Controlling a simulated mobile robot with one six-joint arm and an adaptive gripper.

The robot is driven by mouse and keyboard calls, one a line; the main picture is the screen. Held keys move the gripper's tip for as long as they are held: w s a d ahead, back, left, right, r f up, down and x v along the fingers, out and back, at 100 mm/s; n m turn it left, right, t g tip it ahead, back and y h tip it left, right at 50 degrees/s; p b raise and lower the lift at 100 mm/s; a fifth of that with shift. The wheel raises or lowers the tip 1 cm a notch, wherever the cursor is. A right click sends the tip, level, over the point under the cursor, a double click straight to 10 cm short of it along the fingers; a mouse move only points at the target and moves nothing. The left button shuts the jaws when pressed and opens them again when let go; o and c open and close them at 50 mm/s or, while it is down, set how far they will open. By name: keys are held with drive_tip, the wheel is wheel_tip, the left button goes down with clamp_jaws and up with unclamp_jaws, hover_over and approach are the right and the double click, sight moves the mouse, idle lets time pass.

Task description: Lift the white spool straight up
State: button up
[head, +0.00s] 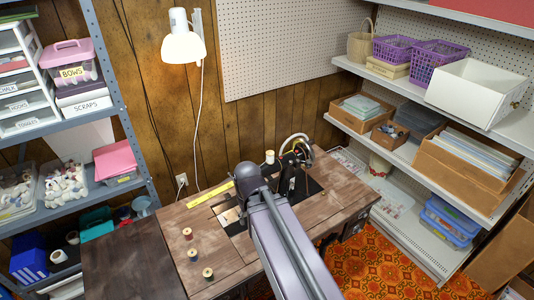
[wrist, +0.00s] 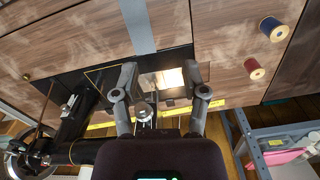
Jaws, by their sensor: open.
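The white spool (head: 269,157) stands upright near the far edge of the sewing table (head: 172,236), beside the black sewing machine (head: 292,183). My gripper (wrist: 160,72) is open, its two fingers apart over the table top. In the head view my arm hides the fingertips, and the gripper body is close to the spool on its near left side. In the wrist view a pale grey round thing shows low between the fingers; I cannot tell whether it is the white spool. No spool is visibly held.
Several coloured spools stand at the table's left, including a red one (wrist: 255,68) and a blue one (wrist: 272,28). A yellow ruler (head: 209,194) lies along the back edge. A lit wall lamp (head: 183,45) hangs above. Shelves flank both sides.

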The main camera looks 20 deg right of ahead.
drive_tip(key=shift+w, duration=0.3)
drive_tip(key=o, duration=0.4)
drive_tip(key=shift+w+r, duration=0.1)
wheel_tip(320, 180, up, 19)
drive_tip(key=p, duration=1.9)
hover_over(271, 154)
drive_tip(key=shift+w+f+m, duration=0.25)
drive_tip(key=shift+w+m, duration=0.05)
drive_tip(key=shift+m, duration=0.1)
wheel_tip(271, 154, down, 9)
drive_tip(key=b, duration=0.9)
drive_tip(key=shift+r, duration=0.2)
